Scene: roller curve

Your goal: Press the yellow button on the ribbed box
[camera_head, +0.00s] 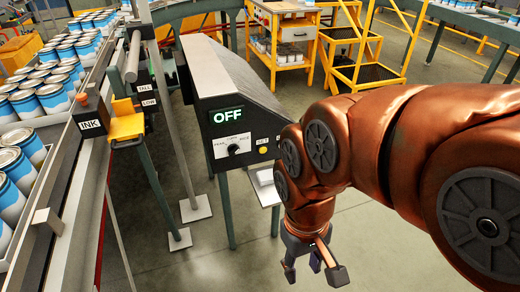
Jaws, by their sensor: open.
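A dark box (236,100) with a sloped side stands on legs in the middle of the view. Its front panel has a lit OFF display (226,116) and a black knob (233,149). I cannot clearly make out ribs on the box. My gripper (314,272) hangs below and to the right of the button, apart from the box. It points down, with its fingers spread and nothing between them.
A conveyor with blue and white cans (55,97) runs along the left, with an orange bracket (127,122) beside an INK sign (90,125). A small pale shelf (266,192) juts out below the button. A yellow cart (284,45) stands behind. Floor below my gripper is clear.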

